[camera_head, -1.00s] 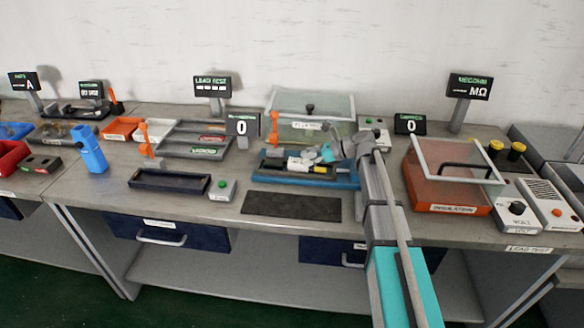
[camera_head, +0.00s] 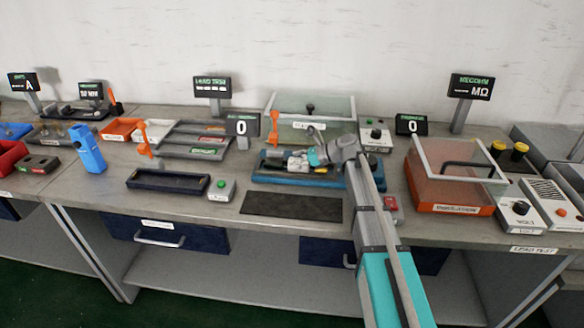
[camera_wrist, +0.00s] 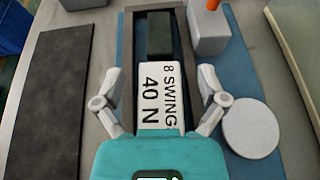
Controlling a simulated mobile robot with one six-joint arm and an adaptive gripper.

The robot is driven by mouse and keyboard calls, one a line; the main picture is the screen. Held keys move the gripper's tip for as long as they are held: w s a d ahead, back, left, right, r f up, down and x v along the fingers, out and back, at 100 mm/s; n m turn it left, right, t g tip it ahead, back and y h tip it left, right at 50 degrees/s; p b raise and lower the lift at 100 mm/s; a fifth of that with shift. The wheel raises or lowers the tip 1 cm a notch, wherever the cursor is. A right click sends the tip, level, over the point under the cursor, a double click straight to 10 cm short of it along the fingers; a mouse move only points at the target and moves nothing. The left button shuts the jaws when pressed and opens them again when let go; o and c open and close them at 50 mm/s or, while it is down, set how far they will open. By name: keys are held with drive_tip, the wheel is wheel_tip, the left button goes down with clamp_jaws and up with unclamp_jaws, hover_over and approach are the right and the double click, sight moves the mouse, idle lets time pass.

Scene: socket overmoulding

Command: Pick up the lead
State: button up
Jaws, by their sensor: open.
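My gripper (camera_head: 300,160) is over the blue fixture (camera_head: 275,180) at the middle of the bench. In the wrist view my gripper (camera_wrist: 162,78) is open, with one finger on each side of a white label reading "8 SWING 40 N" (camera_wrist: 162,95). The label lies between dark rails on the blue fixture base (camera_wrist: 235,70), with a dark block (camera_wrist: 160,35) beyond it. I cannot pick out the lead for certain in either view; my gripper and wrist cover part of the fixture. Nothing is visibly held between the fingers.
A grey block (camera_wrist: 208,32) with an orange piece and a round grey disc (camera_wrist: 250,128) stand right of the fingers. A dark mat (camera_head: 292,204) lies in front of the fixture. A clear-lidded orange box (camera_head: 450,205) stands to the right, a green-button box (camera_head: 221,190) to the left.

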sight(294, 160)
idle(0.3)
drive_tip(key=c, duration=1.3)
drive_tip(key=shift+o, duration=0.2)
drive_tip(key=shift+r, duration=0.15)
wheel_tip(294, 160, up, 3)
drive_tip(key=p, duration=0.3)
drive_tip(key=s+a+r+p, duration=0.6)
drive_tip(key=s+r+p, duration=0.3)
drive_tip(key=s, duration=0.3)
drive_tip(key=shift+s+a+r+p, duration=0.15)
drive_tip(key=shift+s+r+p, duration=0.15)
drive_tip(key=shift+p, duration=0.2)
